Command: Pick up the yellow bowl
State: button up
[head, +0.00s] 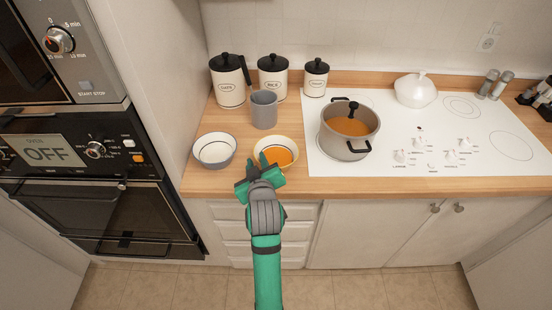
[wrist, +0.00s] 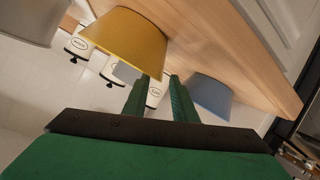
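The yellow bowl (head: 289,144) stands upright on the wooden counter, left of the cooktop, with a pale upper inside and orange at its bottom. My gripper (head: 256,172) is at its near left side in the head view and hides part of it. In the wrist view, which is tilted and upside down, the yellow bowl (wrist: 125,38) is beside the fingertips. My gripper's two fingers (wrist: 158,84) are apart with a visible gap and nothing held between them. I cannot tell whether a finger touches the rim.
A grey-blue bowl (head: 214,151) stands close on the left; it also shows right of the fingers in the wrist view (wrist: 210,97). A grey cup (head: 264,110) and three canisters (head: 273,78) are behind. A pot (head: 348,130) is on the cooktop (head: 420,135) at right.

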jog(key=shift+x, duration=1.05)
grip_shut()
jog(key=shift+r, duration=0.1)
